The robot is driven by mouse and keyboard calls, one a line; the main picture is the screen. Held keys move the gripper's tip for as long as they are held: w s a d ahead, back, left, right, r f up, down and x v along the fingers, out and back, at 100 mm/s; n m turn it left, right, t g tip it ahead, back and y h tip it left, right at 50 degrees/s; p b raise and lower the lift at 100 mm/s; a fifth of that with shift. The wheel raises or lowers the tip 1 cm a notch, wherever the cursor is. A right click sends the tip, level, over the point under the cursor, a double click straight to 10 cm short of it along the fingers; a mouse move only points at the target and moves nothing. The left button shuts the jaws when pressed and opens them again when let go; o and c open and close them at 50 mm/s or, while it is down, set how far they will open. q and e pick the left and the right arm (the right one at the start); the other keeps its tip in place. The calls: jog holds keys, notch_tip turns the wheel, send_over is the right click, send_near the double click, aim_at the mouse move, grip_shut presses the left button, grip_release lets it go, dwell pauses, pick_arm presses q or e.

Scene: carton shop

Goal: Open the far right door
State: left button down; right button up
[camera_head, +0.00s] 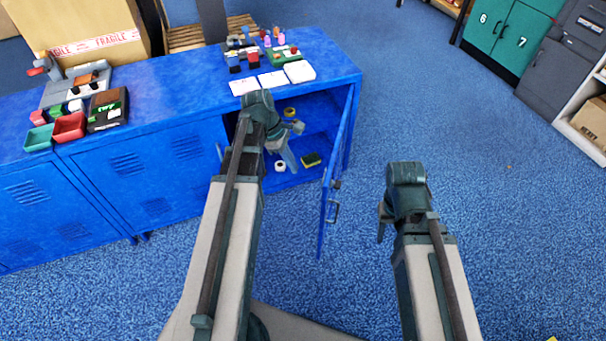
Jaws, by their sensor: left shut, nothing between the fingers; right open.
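The far right door (341,165) of the blue cabinet stands swung out toward me, hinged at its right side, with a dark handle (333,212) on its front edge. The compartment behind it is open to view. My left gripper (290,163) is shut and empty, in front of the open compartment and left of the door. It hides part of the opening. My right gripper (381,232) is right of the door and apart from it, over the floor. Its fingers are seen mostly side-on; it is open.
Inside the compartment lie a white roll (280,166), a yellow-green sponge (311,160) and a yellow roll (290,111). The other cabinet doors (130,180) are closed. Trays, papers and tools cover parts of the blue top (185,90). Blue carpet (450,130) at right is clear.

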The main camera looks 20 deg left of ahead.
pick_arm(q)
jog(key=d+f+b, duration=0.7)
jog(key=f, duration=0.1)
jog(key=shift+w+d+f, duration=0.2)
jog(key=shift+w, duration=0.15)
jog(key=w+d+n, duration=0.1)
jog(key=w+d, duration=0.3)
jog(key=d, duration=0.9)
jog(key=w+d+n+t, duration=0.1)
jog(key=w+d+n, duration=0.1)
jog(key=d, duration=1.1)
jog(key=shift+w+d, duration=0.15)
jog(key=shift+w, duration=0.75)
